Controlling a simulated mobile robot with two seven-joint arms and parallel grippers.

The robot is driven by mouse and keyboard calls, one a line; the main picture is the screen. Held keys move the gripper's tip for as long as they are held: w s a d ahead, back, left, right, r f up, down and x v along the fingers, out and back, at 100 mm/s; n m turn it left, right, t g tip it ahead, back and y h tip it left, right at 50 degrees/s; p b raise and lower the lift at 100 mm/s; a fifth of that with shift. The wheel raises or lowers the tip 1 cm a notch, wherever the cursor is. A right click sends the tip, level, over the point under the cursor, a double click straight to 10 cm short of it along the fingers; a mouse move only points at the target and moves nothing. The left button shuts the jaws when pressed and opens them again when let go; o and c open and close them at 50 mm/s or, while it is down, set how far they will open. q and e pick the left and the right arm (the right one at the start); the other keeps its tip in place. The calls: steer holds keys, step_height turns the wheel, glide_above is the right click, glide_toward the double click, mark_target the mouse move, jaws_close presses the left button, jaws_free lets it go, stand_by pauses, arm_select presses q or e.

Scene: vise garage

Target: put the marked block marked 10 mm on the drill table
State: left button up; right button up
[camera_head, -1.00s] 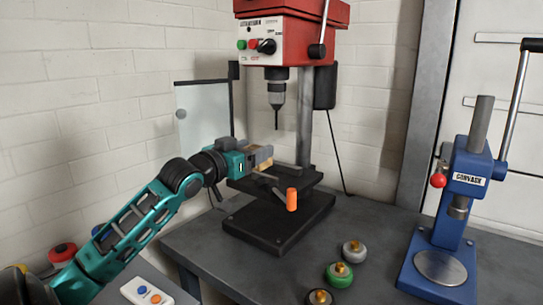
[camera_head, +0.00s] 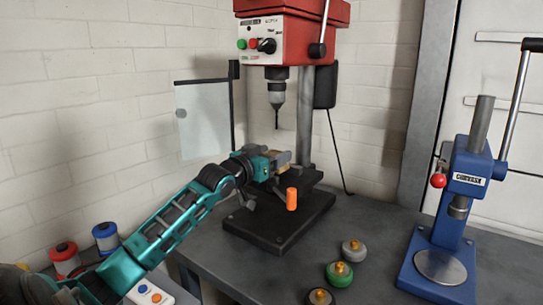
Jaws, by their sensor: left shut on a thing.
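My left gripper (camera_head: 277,163) is shut on a small tan block (camera_head: 283,157). It holds the block over or at the back left part of the black drill table (camera_head: 304,178), below the drill bit. The gripper and arm hide much of the table, so I cannot tell whether the block touches it. The marking on the block is too small to read. The red drill press (camera_head: 290,45) stands behind, its chuck and bit (camera_head: 277,108) above the gripper. My right gripper is not in view.
Grey and green round pieces with brass knobs (camera_head: 339,273) sit on the bench (camera_head: 385,240). A blue arbor press (camera_head: 450,215) is at the right. A clear guard panel (camera_head: 205,120) hangs left of the drill.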

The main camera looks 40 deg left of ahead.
arm_select(q)
steer(key=shift+f, duration=0.5)
steer(key=o, duration=1.1)
steer(key=shift+c, duration=0.2)
steer(key=shift+s+r, duration=0.1)
steer(key=shift+r, duration=0.55)
steer(key=s+d, duration=0.1)
steer(key=s, duration=1)
steer(key=shift+s+d, duration=0.2)
steer(key=shift+s, duration=0.2)
